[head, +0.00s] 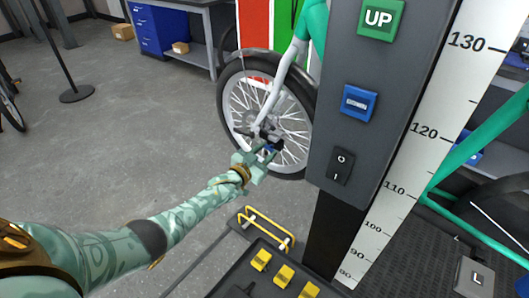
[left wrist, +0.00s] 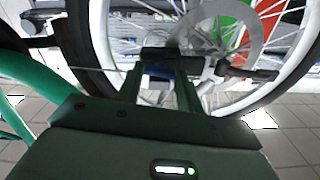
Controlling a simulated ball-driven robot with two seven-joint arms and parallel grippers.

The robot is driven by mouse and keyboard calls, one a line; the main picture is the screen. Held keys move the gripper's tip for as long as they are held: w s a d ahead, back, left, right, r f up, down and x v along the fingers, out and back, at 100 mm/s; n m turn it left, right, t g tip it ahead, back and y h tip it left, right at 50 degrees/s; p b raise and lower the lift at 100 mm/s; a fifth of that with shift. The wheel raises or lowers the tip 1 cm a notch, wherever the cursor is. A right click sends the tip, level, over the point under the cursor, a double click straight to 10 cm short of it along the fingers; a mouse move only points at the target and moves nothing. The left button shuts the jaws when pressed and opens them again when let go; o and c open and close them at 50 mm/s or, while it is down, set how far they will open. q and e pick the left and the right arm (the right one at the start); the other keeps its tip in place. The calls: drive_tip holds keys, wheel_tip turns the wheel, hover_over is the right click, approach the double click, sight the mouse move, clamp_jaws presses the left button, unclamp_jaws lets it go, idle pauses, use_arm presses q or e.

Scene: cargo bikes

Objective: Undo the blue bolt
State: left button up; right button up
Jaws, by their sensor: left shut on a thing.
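A bicycle wheel (head: 262,112) with silver spokes and a black tyre stands in the middle of the head view, held by a silver fork. The blue bolt (head: 268,150) is a small patch of blue at the wheel's hub, partly hidden by my fingers. My left gripper (head: 266,152) reaches the hub and is shut on the blue bolt. In the left wrist view, a dark blue piece (left wrist: 160,72) shows between the two fingers, below a black axle part. The brake disc (left wrist: 228,35) is behind. My right gripper is not in view.
A grey post with a green UP button (head: 381,18), a blue button (head: 358,103) and a black switch (head: 341,166) stands right of the wheel. A tray with yellow pieces (head: 283,275) is below. Open floor lies left.

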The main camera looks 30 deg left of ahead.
use_arm(q)
drive_tip(key=shift+f+n, duration=0.1)
drive_tip(key=shift+n, duration=1)
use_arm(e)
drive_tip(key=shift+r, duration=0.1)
use_arm(q)
drive_tip(key=o, duration=1)
drive_tip(key=shift+s, duration=0.1)
drive_tip(key=s+p, duration=0.2)
drive_tip(key=s, duration=0.3)
drive_tip(key=s+a+p, duration=0.1)
drive_tip(key=s+p, duration=0.1)
drive_tip(key=s, duration=0.3)
drive_tip(key=s+a+p, duration=0.1)
drive_tip(key=s+p, duration=0.1)
drive_tip(key=s, duration=0.4)
drive_tip(key=shift+a, duration=0.2)
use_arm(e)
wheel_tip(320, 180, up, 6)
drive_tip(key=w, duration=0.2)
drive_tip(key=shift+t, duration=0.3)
